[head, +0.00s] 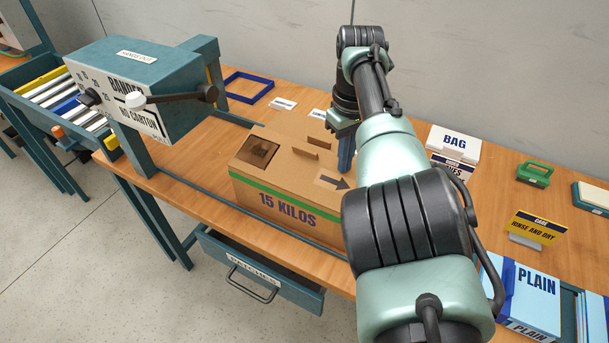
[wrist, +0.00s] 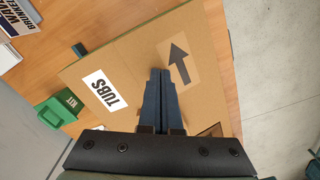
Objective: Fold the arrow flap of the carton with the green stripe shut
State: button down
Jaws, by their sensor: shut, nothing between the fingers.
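The carton with the green stripe (head: 285,205) stands on the bench, marked 15 KILOS on its front. The arrow (head: 333,182) is on the right part of its top, which looks about flat; I cannot tell whether that flap is fully down. The arrow also shows in the wrist view (wrist: 180,64), beside a TUBS label (wrist: 105,89). A dark opening (head: 257,152) shows at the left of the top. My gripper (head: 345,160) points down over the right part of the top, fingers together and empty. In the wrist view its fingertips (wrist: 160,72) are beside the arrow; contact is unclear.
A teal bander machine (head: 140,85) stands left of the carton. Two small raised cardboard tabs (head: 305,150) stand on the carton top. BAG boxes (head: 453,145), a green kit box (head: 534,174) and a yellow sign (head: 530,228) are to the right. A drawer (head: 262,275) hangs below the bench.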

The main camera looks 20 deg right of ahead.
jog(key=shift+f+b, duration=0.95)
jog(key=shift+f, duration=0.45)
notch_tip(320, 180, up, 10)
jog(key=p, duration=0.9)
